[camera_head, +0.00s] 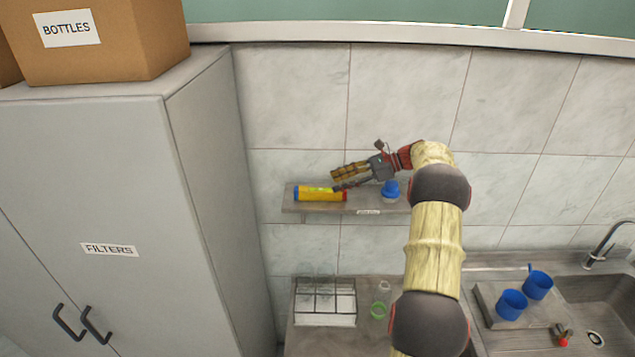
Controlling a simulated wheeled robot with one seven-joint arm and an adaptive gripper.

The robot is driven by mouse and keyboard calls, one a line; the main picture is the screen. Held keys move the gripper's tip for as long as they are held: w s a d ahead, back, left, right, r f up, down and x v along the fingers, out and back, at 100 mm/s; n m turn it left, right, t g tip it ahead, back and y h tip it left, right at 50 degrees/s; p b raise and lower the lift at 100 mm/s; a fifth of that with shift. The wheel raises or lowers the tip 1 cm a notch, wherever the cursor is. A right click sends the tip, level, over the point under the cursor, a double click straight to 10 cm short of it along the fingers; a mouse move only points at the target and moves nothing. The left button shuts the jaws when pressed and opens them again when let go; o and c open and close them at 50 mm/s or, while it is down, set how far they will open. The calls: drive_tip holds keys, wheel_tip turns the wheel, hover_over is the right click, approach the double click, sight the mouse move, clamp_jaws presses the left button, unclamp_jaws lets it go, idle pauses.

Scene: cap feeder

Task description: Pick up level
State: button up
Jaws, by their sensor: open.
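The level (321,194) is a yellow bar with blue and red ends. It lies flat on the wall shelf (292,208), towards the shelf's left end. My gripper (334,181) points left, with its fingers at the level's right half, one above the other in the picture. The fingers are spread and hold nothing that I can see. The lower finger reaches close to the level's right end; I cannot tell whether it touches.
A blue object (391,189) stands on the shelf, below and right of my gripper. Below are a wire rack (325,300), a bottle (383,291) and a green ring (378,311). Blue cups (512,304) stand by the sink (600,295). A grey cabinet (110,200) rises at left.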

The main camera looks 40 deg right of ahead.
sight(324, 189)
drive_tip(key=shift+w+d+f+b, duration=0.1)
drive_tip(key=shift+d+f+b, duration=0.35)
drive_tip(key=shift+f+b, duration=0.25)
drive_tip(key=shift+a, duration=0.1)
drive_tip(key=shift+p+x, duration=1.1)
drive_tip(key=shift+x, duration=2.85)
drive_tip(key=shift+c, duration=0.3)
drive_tip(key=shift+c, duration=1.1)
drive_tip(key=c, duration=0.7)
clamp_jaws()
